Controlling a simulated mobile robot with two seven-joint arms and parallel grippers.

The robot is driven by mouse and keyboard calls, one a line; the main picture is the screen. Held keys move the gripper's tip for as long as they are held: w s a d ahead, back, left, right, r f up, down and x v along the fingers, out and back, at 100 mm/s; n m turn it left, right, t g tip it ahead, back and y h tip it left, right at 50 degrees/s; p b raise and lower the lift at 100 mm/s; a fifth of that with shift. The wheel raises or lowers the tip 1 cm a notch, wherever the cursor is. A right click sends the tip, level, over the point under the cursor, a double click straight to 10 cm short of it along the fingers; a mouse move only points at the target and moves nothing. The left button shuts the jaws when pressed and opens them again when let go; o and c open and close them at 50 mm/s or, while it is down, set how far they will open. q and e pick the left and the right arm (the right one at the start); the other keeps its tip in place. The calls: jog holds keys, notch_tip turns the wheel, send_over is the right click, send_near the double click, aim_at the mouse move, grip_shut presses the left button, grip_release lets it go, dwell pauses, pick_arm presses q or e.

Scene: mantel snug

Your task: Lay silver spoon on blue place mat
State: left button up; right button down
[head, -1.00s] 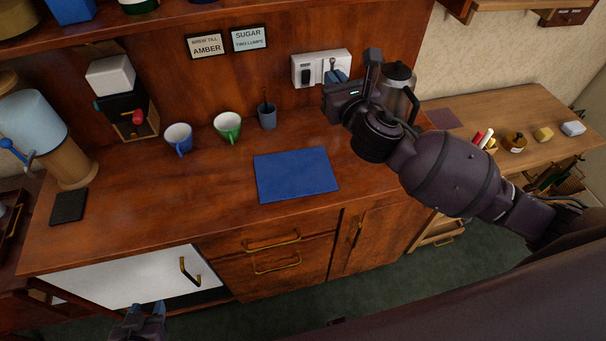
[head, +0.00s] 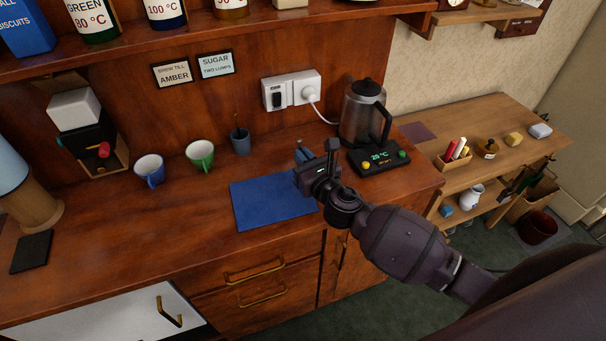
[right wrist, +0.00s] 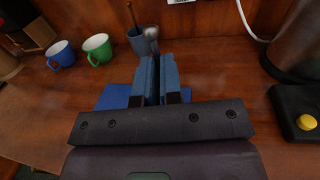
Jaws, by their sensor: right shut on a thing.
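The silver spoon (right wrist: 151,33) shows in the right wrist view, its bowl sticking out past the blue fingertips. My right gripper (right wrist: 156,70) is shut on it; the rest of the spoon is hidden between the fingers. In the head view my right gripper (head: 303,156) is over the right part of the blue place mat (head: 262,203), near its back right corner. The mat lies flat on the wooden counter, and it shows partly behind the fingers in the right wrist view (right wrist: 112,97). My left gripper is out of view.
A grey-blue cup (head: 240,142) with a brown stick stands behind the mat, beside a green mug (head: 200,155) and a blue mug (head: 149,170).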

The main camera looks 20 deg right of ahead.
notch_tip(320, 180, down, 4)
jog(key=shift+b, duration=0.9)
jog(key=shift+f, duration=0.25)
jog(key=shift+f, duration=0.15)
jog(key=c, duration=1.3)
grip_release()
